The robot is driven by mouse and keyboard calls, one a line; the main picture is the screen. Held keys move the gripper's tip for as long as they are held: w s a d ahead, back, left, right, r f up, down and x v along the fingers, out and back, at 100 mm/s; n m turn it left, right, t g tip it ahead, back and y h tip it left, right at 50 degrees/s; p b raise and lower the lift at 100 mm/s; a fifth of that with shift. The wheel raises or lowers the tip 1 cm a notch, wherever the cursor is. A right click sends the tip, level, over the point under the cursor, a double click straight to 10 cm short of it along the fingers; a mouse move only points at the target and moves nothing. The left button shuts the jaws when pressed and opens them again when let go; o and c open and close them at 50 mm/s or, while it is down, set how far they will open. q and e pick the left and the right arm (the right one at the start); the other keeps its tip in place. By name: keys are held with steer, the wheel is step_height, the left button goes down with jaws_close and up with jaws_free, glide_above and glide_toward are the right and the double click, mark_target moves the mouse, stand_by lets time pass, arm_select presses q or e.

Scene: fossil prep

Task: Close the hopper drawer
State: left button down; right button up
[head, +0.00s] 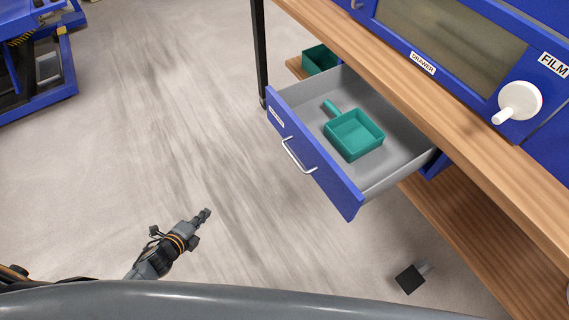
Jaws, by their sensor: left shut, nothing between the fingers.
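The hopper drawer (312,160) stands pulled out from under the wooden bench, with a blue front and a grey inside. Its pale bar handle (298,156) is on the front face. A teal scoop (354,135) with a short handle lies inside the drawer. My left gripper (205,214) is at the lower left over the floor, shut and empty. It is apart from the drawer, to the left of and below its front in the picture. My right gripper is not in view.
A wooden bench (375,55) carries a blue machine with a window and a white crank knob (520,100). A teal bin (320,59) sits behind the drawer on a lower shelf. A dark block (409,279) is at the lower right. Floor left of the drawer is clear.

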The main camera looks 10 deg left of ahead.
arm_select(q)
steer(key=d+r+m+g+h, duration=0.1)
steer(key=d+r+m+h, duration=0.5)
steer(key=r+m, duration=0.55)
steer(key=d+r+m+h, duration=0.3)
steer(key=d+r+m, duration=0.4)
steer(key=r+m, duration=0.45)
steer(key=p+x, duration=0.3)
steer(key=x, duration=1.1)
steer(key=shift+w+d+f, duration=0.25)
